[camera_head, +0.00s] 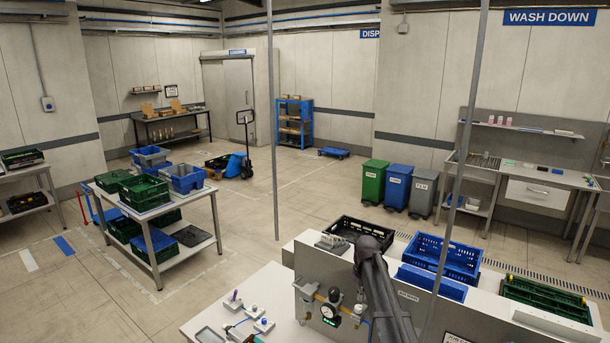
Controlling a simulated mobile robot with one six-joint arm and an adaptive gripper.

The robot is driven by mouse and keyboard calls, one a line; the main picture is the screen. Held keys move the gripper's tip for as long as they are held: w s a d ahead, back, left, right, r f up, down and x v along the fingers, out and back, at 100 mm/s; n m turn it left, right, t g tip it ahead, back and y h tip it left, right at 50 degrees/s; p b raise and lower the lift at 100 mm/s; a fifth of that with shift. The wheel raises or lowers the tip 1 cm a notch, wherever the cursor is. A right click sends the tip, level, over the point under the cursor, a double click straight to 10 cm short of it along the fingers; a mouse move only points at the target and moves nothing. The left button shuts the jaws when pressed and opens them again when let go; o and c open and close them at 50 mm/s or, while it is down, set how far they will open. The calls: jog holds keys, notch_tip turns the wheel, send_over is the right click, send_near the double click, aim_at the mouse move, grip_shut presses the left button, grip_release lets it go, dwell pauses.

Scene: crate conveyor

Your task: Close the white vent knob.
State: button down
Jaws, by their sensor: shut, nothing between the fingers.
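A small white knob (359,310) sits at the right end of a brass-coloured pipe run on the front of the grey conveyor housing; I take it for the vent knob. It is too small to tell how far it is turned. A round dark gauge (331,311) with a lit green display is left of it, and another pale valve fitting (304,287) is at the left end. My dark arm reaches up from the bottom and bends down towards the panel. My gripper (361,294) appears small and dark just above the white knob, shut and empty; contact cannot be told.
A black crate (347,225) and blue crates (440,262) stand on the conveyor. A thin grey post (455,190) rises right of my arm.

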jog(key=shift+f, duration=0.1)
jog(key=shift+f+b, duration=3.35)
jog(key=shift+b, duration=0.1)
jog(key=shift+w, duration=0.35)
jog(key=shift+w+d, duration=0.25)
jog(key=shift+d, duration=0.2)
jog(key=shift+w+d, duration=0.2)
jog(key=shift+d, duration=0.25)
jog(key=shift+s+d, duration=0.25)
jog(key=shift+d, duration=0.05)
jog(key=shift+r, duration=0.1)
notch_tip(320, 180, up, 6)
jog(key=p, duration=0.6)
send_over(360, 311)
jog(key=d, duration=0.2)
jog(key=shift+s, duration=0.25)
